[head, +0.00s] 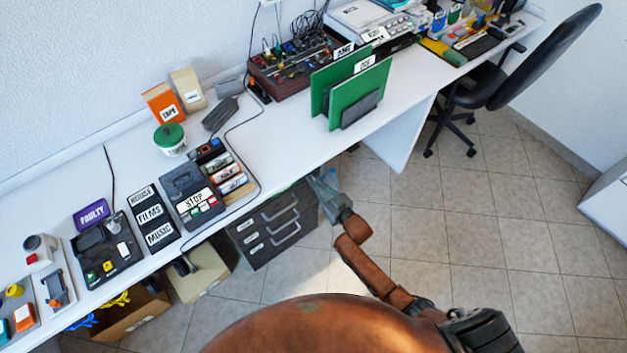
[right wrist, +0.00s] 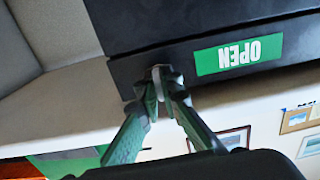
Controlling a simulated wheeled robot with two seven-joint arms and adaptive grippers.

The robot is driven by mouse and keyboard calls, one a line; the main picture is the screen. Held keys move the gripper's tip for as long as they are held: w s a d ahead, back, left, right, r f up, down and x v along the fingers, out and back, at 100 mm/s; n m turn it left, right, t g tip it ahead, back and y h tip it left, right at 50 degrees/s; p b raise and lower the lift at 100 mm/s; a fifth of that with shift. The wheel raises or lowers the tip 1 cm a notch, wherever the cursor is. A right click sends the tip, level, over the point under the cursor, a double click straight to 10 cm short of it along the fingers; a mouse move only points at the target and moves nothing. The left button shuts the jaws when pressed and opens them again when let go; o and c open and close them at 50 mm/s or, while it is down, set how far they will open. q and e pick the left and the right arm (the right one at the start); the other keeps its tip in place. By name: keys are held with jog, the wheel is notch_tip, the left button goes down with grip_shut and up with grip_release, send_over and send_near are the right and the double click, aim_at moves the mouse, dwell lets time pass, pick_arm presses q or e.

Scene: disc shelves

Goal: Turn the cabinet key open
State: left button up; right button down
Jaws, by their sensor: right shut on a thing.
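The dark drawer cabinet (head: 262,252) stands under the white desk, with several handled drawers on its front. My right gripper (head: 322,181) reaches its upper right corner in the head view. In the right wrist view, the dark cabinet face (right wrist: 190,60) fills the top, with a green label (right wrist: 238,54) reading OPEN upside down. There my right gripper (right wrist: 160,82) has its fingertips shut on a small pale metal key (right wrist: 157,72) at the cabinet face. The fingertips hide most of the key, so its exact angle is hard to tell. My left gripper is out of view.
The white desk (head: 283,140) runs above the cabinet, its edge close to my right gripper. A green file holder (head: 358,98) stands on it. Cardboard boxes (head: 198,275) sit under the desk to the left. Tiled floor (head: 450,215) is clear to the right.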

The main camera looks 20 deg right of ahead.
jog(key=c, duration=2.1)
grip_release()
jog(key=shift+s, duration=0.1)
jog(key=v, duration=1.2)
